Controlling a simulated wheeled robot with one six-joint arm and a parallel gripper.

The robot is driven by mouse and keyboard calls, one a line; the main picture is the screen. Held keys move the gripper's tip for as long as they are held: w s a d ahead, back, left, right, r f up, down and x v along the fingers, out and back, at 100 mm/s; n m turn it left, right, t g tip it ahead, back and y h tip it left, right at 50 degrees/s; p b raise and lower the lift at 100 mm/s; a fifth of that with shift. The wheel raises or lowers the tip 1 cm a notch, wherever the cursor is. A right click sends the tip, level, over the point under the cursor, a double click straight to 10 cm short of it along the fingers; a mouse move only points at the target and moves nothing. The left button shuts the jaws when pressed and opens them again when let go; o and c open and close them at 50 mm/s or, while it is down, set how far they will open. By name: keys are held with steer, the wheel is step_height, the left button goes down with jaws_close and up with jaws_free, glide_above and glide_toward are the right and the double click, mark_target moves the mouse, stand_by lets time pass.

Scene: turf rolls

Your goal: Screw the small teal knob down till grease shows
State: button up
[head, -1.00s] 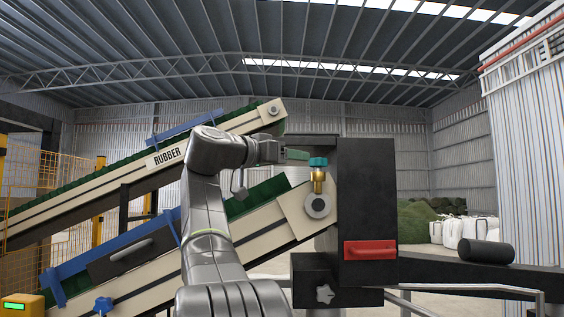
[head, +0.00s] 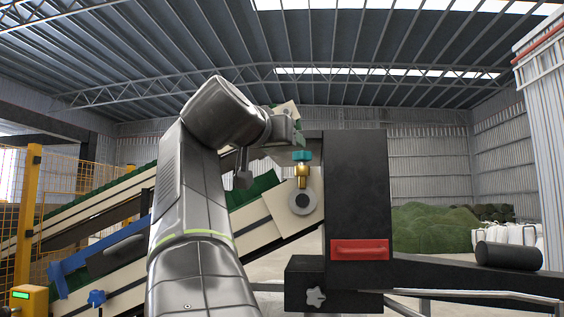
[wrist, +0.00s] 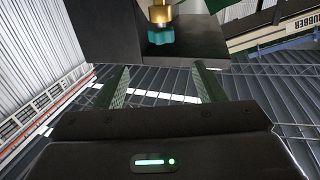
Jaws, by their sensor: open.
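The small teal knob (head: 302,156) sits on top of a brass grease cup (head: 302,174) beside the black machine housing (head: 357,190). In the wrist view the picture is upside down; the teal knob (wrist: 172,37) hangs below the brass body (wrist: 159,12) at the top of the frame. My gripper (wrist: 160,66) is open and empty, its two green fingers spread apart. The knob lies just past the fingertips, roughly between them, and looks untouched. In the head view my gripper (head: 296,134) is just above and left of the knob, its fingers partly hidden. No grease is visible.
A red handle (head: 359,250) and a grey star knob (head: 316,297) are on the housing below. Inclined conveyors (head: 262,222) run behind my arm. A black roll (head: 508,256) lies on the beam at right. A blue star knob (head: 97,298) is at lower left.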

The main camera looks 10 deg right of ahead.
mark_target(299, 155)
steer(key=p+x, duration=0.4)
steer(key=x, duration=0.8)
steer(key=shift+a+r+p, duration=0.1)
steer(key=shift+a+p, duration=0.1)
steer(key=shift+p, duration=0.1)
steer(key=shift+x, duration=0.8)
steer(key=shift+c, duration=0.2)
steer(key=shift+a, duration=0.1)
steer(key=c, duration=0.9)
